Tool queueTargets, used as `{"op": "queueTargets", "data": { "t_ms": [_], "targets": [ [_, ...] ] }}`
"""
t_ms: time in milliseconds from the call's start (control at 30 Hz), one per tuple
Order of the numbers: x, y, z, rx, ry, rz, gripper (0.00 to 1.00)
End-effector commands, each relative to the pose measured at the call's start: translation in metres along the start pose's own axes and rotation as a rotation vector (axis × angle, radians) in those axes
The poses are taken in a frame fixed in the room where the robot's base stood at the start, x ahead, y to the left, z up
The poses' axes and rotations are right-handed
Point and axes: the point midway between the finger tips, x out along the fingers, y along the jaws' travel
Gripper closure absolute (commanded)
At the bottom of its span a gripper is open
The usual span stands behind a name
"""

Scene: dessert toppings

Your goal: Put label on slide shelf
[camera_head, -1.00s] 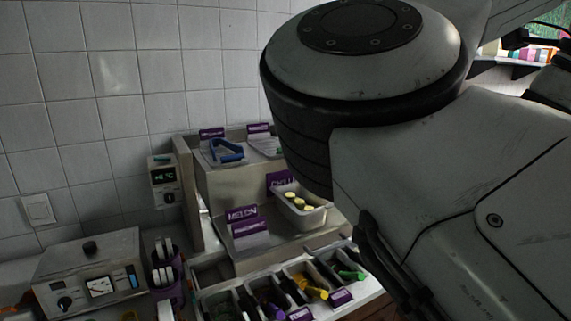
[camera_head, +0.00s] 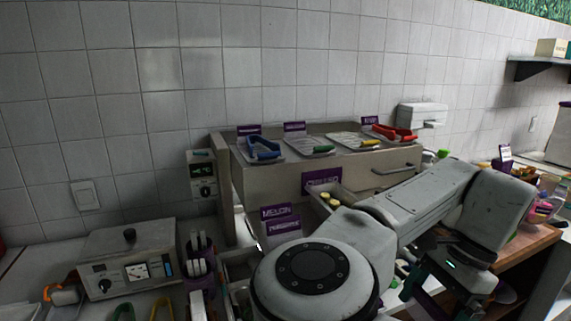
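Purple labels with white print stand on a stepped metal shelf (camera_head: 285,178). Three labels, a left one (camera_head: 248,129), a middle one (camera_head: 294,127) and a right one (camera_head: 370,120), stand behind trays on its top. Another label (camera_head: 322,178) stands lower at a tray of pale round pieces. Two more, a MELON label (camera_head: 276,211) and one just below it (camera_head: 285,226), stand on the lower left step. My gripper (camera_head: 452,272) is a dark shape below my bent arm, right of the shelf. Its fingers are not clear, and I cannot see whether it holds a label.
Blue tongs (camera_head: 262,147) and red tongs (camera_head: 391,132) lie in top trays. A metal control box (camera_head: 128,262) stands at the left. A wooden-topped counter (camera_head: 525,244) with cups is at the right. My arm hides much of the lower bins.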

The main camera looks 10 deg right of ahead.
Motion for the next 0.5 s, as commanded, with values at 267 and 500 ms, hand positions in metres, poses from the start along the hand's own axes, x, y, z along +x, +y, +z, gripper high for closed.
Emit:
{"op": "queueTargets", "data": {
  "t_ms": [267,500],
  "targets": [
    [0.117,-0.023,-0.007,-0.528,0.001,0.231,0.39],
    [0.219,-0.045,-0.012,-0.998,0.000,0.426,0.39]
  ]
}}
